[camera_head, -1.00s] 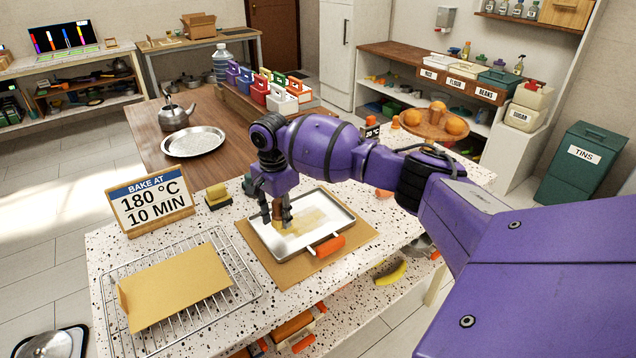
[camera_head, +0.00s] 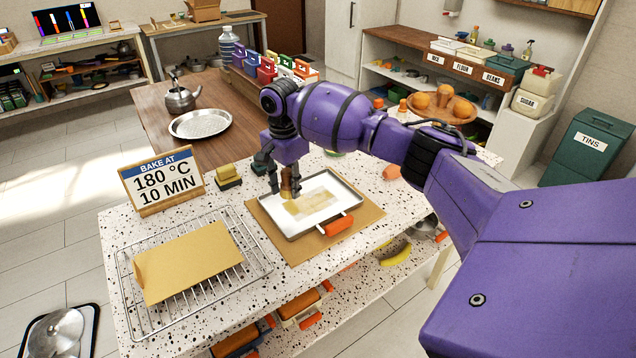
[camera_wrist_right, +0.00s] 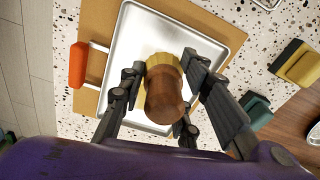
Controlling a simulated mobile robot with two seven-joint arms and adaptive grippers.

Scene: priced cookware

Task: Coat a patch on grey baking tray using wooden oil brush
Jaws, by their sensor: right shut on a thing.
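The grey baking tray (camera_head: 333,219) lies on a brown board on the speckled counter, its orange handle facing the front right. A yellowish oily patch (camera_head: 316,203) covers part of its middle. My right gripper (camera_head: 285,192) is over the tray's back left part, shut on the wooden oil brush (camera_head: 289,183). In the right wrist view the brush (camera_wrist_right: 163,100) is between the fingers, with its pale bristles (camera_wrist_right: 162,62) toward the tray surface (camera_wrist_right: 128,50). Whether the bristles touch the tray cannot be told. My left gripper is not in view.
A wire rack (camera_head: 254,268) with a tan sheet (camera_head: 188,262) lies left of the tray. A sign (camera_head: 163,181) reading 180 °C, 10 min and a yellow-topped sponge block (camera_head: 228,176) stand behind. A round wooden board (camera_head: 437,113) with orange fruit is at the back right.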

